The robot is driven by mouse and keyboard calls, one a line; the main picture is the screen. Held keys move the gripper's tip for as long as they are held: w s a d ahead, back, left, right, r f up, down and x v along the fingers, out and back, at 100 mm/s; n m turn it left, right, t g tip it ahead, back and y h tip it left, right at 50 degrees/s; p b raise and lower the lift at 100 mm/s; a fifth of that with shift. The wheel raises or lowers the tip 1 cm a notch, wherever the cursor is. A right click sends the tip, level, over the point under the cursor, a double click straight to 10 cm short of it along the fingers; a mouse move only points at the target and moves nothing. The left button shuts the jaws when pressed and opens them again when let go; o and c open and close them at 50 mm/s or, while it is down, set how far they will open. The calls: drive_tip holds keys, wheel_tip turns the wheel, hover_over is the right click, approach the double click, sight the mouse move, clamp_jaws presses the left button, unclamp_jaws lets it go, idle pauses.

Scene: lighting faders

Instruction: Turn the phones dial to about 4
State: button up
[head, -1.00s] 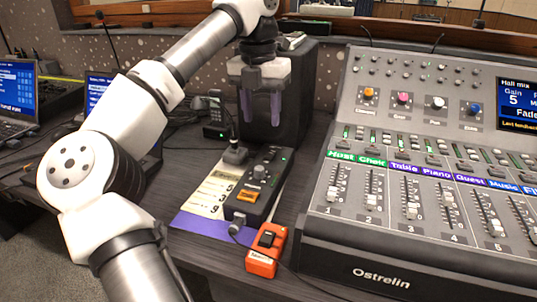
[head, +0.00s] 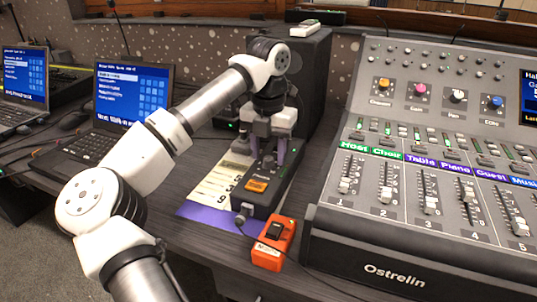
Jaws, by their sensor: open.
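A small black control box (head: 261,203) with an orange button (head: 257,186) lies on the dark desk, left of the mixing console. A round dial stood on its upper half in the earlier view, and its label is too small to read. My gripper (head: 268,157) points down over that upper half, its purple fingers open and apart on either side of the dial's place. The dial is mostly hidden between the fingers, so its setting and any contact cannot be told.
The mixing console (head: 340,247), with faders and coloured knobs, stands close at right. An orange switch box (head: 272,243) with a cable lies in front. A printed sheet (head: 205,208) lies under the black box. A black speaker-like cabinet (head: 316,75) stands behind; laptops (head: 100,140) are at left.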

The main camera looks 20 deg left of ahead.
drive_tip(key=shift+f, duration=0.35)
clamp_jaws()
